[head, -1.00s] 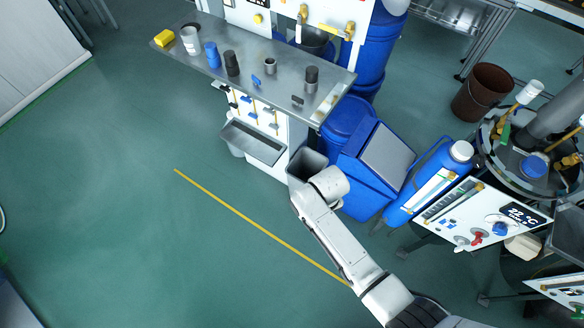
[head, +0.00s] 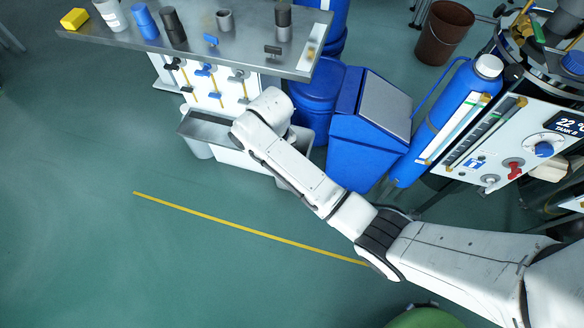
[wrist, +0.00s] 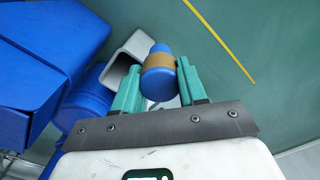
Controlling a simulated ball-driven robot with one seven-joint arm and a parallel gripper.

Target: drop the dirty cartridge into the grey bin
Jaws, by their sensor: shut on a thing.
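My gripper (wrist: 160,90) has teal fingers shut on a blue cartridge (wrist: 158,80) with a brown band, which is the dirty one by its look. In the head view the gripper and cartridge are hidden under my arm's white wrist. The grey bin (wrist: 137,42) shows in the wrist view as an open, pale rectangular box behind the cartridge, slightly left of it. The cartridge overlaps the bin's edge in the picture and is outside its visible opening. In the head view my arm mostly covers the bin.
A blue lidded bin (head: 365,135) and a blue drum (head: 312,100) stand right of my wrist. A steel shelf (head: 235,50) holds several cartridges and a yellow block (head: 75,18). A steel trough (head: 215,130) lies below it. The floor by the yellow line (head: 240,228) is clear.

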